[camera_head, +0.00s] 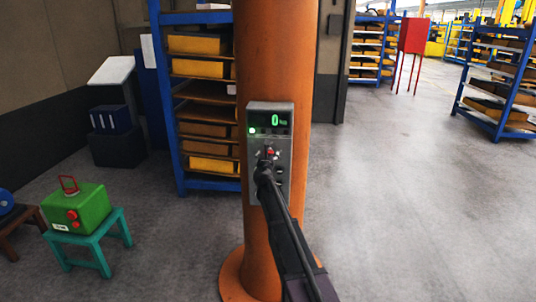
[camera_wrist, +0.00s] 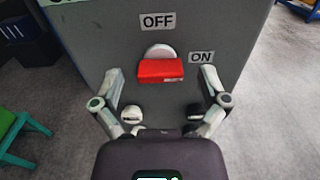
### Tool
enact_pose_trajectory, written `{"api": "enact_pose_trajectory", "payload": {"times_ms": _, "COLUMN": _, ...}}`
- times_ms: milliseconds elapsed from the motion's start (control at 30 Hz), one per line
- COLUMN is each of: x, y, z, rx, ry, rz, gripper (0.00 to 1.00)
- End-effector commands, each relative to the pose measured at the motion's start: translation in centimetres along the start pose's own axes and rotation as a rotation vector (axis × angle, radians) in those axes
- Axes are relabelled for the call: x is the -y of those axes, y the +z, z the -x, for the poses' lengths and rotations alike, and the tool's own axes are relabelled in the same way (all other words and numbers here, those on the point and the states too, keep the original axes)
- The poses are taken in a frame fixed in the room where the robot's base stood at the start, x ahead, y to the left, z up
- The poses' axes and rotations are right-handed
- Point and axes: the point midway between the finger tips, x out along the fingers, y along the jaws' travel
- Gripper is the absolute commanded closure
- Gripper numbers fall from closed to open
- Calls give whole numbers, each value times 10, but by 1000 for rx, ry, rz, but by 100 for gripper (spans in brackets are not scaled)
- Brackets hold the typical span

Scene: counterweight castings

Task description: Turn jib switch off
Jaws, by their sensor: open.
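The jib switch is a red handle (camera_wrist: 161,70) on a pale round base, on a grey control box (camera_wrist: 95,40). The handle's long side lies left to right. An OFF label (camera_wrist: 157,21) is above it and an ON label (camera_wrist: 201,57) is to its right. My gripper (camera_wrist: 162,76) is open, with one finger on each side of the handle and gaps between. In the head view, the control box (camera_head: 256,116) is on an orange column, and the red handle (camera_head: 270,152) shows just above my gripper (camera_head: 266,163), which hides the box's lower part.
The box's display (camera_head: 275,120) reads 0, and a green light (camera_head: 252,130) is lit. The orange column (camera_head: 275,60) stands before a blue shelf (camera_head: 181,125). A green box (camera_head: 84,209) sits on a teal stool (camera_head: 90,243) at left.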

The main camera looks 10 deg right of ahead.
Motion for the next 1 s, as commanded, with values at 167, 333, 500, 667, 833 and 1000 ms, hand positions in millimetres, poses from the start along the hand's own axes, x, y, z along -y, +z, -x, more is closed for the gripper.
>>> {"api": "enact_pose_trajectory", "payload": {"times_ms": 167, "x": 0, "y": 0, "z": -10, "rx": 0, "ry": 0, "rz": 0, "gripper": 6}}
{"api": "enact_pose_trajectory", "payload": {"times_ms": 333, "x": 0, "y": 0, "z": -10, "rx": 0, "ry": 0, "rz": 0, "gripper": 6}}
{"api": "enact_pose_trajectory", "payload": {"times_ms": 500, "x": 0, "y": 0, "z": -10, "rx": 0, "ry": 0, "rz": 0, "gripper": 9}}
{"api": "enact_pose_trajectory", "payload": {"times_ms": 667, "x": 0, "y": 0, "z": -10, "rx": 0, "ry": 0, "rz": 0, "gripper": 56}}
{"api": "enact_pose_trajectory", "payload": {"times_ms": 833, "x": 0, "y": 0, "z": -10, "rx": 0, "ry": 0, "rz": 0, "gripper": 88}}
{"api": "enact_pose_trajectory", "payload": {"times_ms": 1000, "x": 0, "y": 0, "z": -10, "rx": 0, "ry": 0, "rz": 4, "gripper": 88}}
